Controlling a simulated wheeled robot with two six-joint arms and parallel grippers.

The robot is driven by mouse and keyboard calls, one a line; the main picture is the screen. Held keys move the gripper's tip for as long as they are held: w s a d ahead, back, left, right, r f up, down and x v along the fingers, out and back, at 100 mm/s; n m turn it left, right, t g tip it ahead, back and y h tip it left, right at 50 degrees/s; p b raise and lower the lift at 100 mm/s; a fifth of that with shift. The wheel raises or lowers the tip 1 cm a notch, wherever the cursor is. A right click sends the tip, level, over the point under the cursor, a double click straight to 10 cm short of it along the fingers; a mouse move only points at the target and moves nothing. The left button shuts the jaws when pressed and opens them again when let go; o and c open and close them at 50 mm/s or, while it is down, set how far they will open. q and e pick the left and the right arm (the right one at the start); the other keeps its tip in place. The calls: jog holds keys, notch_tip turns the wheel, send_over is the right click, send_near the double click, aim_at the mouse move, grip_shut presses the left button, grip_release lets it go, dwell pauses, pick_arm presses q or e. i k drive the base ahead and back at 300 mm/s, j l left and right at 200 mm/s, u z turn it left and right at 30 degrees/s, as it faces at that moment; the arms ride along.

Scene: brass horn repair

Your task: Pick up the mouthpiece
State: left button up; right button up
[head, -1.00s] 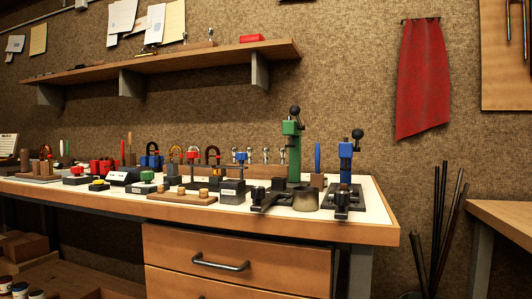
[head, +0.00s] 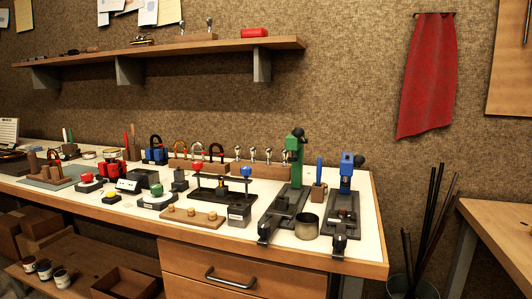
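Several small silver pieces (head: 252,153) that look like mouthpieces stand upright in a row in a wooden rack (head: 262,170) at the back of the bench. Two more small silver pieces show on the wall shelf, one of them at its middle (head: 210,26). They are too small to tell which is the mouthpiece of the task. Neither of my grippers is in view.
The workbench (head: 330,262) has a pale top and wooden edge. A green press (head: 295,160) and blue press (head: 346,180) stand at its right, with a metal cup (head: 307,227) between them. A wooden block with pegs (head: 192,216) lies in front.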

aim_at(268, 151)
jog(key=i+j, duration=0.1)
jog(key=j, duration=0.35)
jog(key=i+j, duration=0.1)
jog(key=j, duration=0.35)
jog(key=i+j, duration=0.15)
jog(key=j, duration=0.3)
jog(key=j+z, duration=0.1)
jog(key=z, duration=1.25)
